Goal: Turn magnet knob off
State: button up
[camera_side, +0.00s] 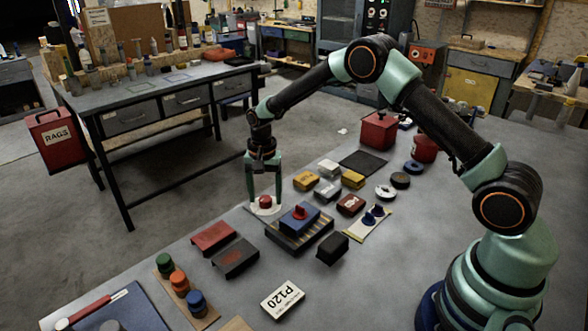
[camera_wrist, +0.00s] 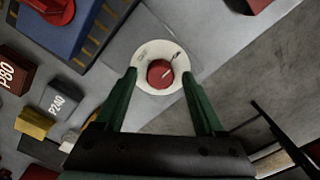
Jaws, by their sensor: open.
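A red round knob (camera_wrist: 160,73) with a pale pointer line sits on a white round dial (camera_wrist: 147,48) in the wrist view. The line points to the upper right; the dial's markings are too small to read. The knob (camera_side: 265,202) also shows in the side view, at the bench's far edge. My gripper (camera_wrist: 159,76) is open, pointing down, with one green finger on each side of the knob. Gaps show between fingers and knob. In the side view my gripper (camera_side: 265,199) straddles the knob, its tips near dial level.
A blue block (camera_side: 299,219) with a red handle stands on a slatted dark plate (camera_side: 284,240) close beside the dial. Yellow, grey and red sanding blocks (camera_side: 306,181) lie behind it. Red and dark blocks (camera_side: 213,237) lie to the left. Open floor lies beyond the bench edge.

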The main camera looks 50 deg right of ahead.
grip_shut()
jog(key=shift+n, duration=0.3)
jog(key=n, duration=1.7)
jog(key=shift+r, duration=0.1)
jog(key=shift+n, duration=0.3)
